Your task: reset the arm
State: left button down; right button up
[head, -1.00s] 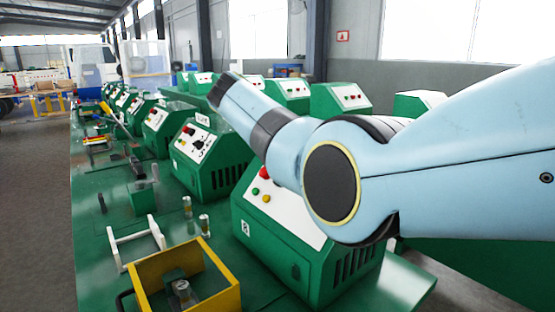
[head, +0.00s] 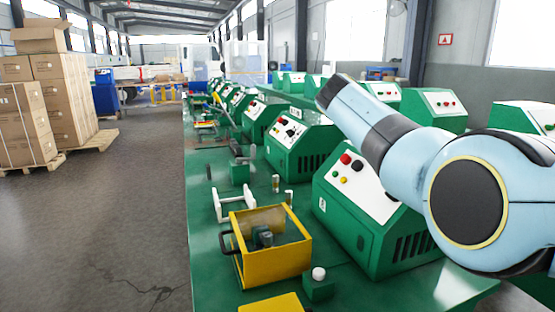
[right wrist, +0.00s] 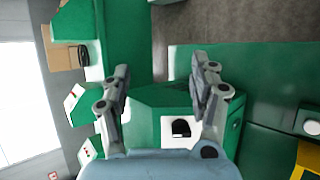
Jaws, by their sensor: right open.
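My right arm comes in from the right of the head view, raised and bent in front of the green machines. Its gripper does not show there. In the right wrist view my right gripper (right wrist: 162,78) is open, its two fingers well apart with nothing between them. Behind the fingers is a green machine (right wrist: 160,97) with a white panel. My left arm and gripper are not in view.
A row of green crimper machines (head: 297,140) stands along the green bench (head: 215,270). A yellow frame (head: 290,262), a white stand (head: 234,205) and small metal parts lie before them. Stacked cartons (head: 65,100) stand left; the floor (head: 100,230) between is clear.

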jog(key=s+d+f+n+g+b, duration=0.1)
jog(key=s+d+f+b, duration=0.1)
jog(key=s+f, duration=0.95)
jog(key=s+d+f+n+g+y+b, duration=0.15)
jog(key=s+f, duration=0.55)
jog(key=f, duration=1)
jog(key=s+d+f+n+g+h+b, duration=0.1)
jog(key=s+d+f+n+b, duration=0.15)
jog(key=s+f, duration=0.9)
jog(key=s+f+m+t+y+b, duration=0.35)
jog(key=s+f+y+b, duration=0.35)
jog(key=s+f, duration=2.4)
jog(key=w+m+t, duration=0.1)
jog(key=w+a+m+t+y+p, duration=0.1)
jog(key=w, duration=0.1)
jog(key=w+a+r+m+t+y, duration=0.1)
jog(key=w, duration=0.1)
jog(key=shift+a, duration=0.2)
jog(key=shift+w, duration=0.1)
